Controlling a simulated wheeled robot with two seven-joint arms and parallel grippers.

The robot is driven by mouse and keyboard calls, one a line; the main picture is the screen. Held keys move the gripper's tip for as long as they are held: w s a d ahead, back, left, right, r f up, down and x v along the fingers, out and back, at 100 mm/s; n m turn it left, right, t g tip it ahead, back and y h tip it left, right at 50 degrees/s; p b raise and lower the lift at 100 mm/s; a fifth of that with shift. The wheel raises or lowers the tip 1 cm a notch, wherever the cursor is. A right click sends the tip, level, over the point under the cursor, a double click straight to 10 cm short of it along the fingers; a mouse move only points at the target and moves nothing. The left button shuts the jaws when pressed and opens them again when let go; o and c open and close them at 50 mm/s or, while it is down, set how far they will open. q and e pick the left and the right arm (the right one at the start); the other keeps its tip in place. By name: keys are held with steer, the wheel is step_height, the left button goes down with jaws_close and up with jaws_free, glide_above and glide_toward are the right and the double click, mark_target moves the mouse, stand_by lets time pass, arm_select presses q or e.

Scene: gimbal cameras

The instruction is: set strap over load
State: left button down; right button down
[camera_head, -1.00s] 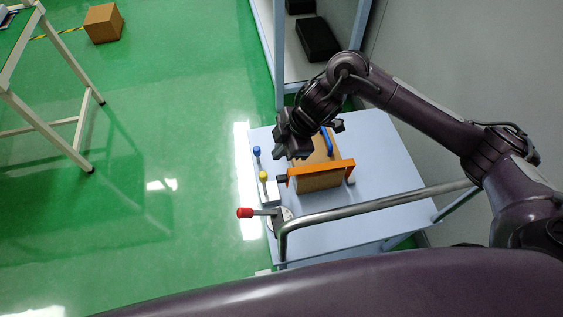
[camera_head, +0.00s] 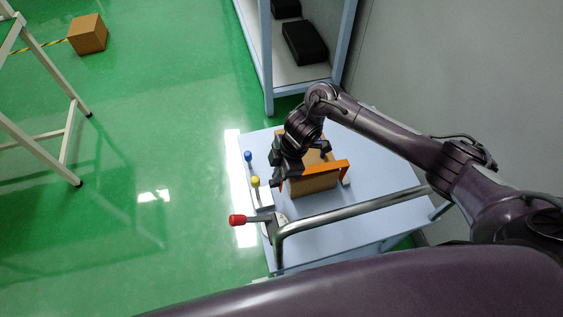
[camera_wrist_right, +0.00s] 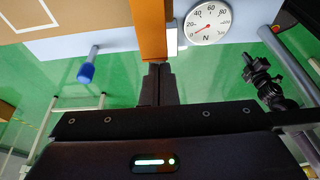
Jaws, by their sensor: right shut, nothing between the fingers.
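The orange strap (camera_head: 328,170) runs as a stiff band across the near part of the cardboard box (camera_head: 312,187), the load. Its right end bends down beside the box. My right gripper (camera_head: 279,181) is at the strap's left end, which it partly hides. In the right wrist view its fingertips (camera_wrist_right: 159,70) are shut and empty, right at the end of the orange strap (camera_wrist_right: 152,28); touching or just apart I cannot tell. The right wrist view also shows a dark jointed part (camera_wrist_right: 262,80), perhaps my left gripper, its jaws unclear.
The box stands on a pale blue cart (camera_head: 385,180) with a metal handle rail (camera_head: 350,212). Levers with blue (camera_head: 248,156), yellow (camera_head: 255,181) and red (camera_head: 237,220) knobs line its left edge. A round dial (camera_wrist_right: 208,22) shows in the wrist view. A shelf (camera_head: 268,70) stands behind.

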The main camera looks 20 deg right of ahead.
mark_target(273, 184)
steer(key=shift+a+f, duration=0.1)
steer(key=shift+f, duration=0.55)
steer(key=b+x, duration=0.1)
steer(key=x, duration=0.1)
steer(key=shift+a+f, duration=0.3)
steer(key=shift+s, duration=0.15)
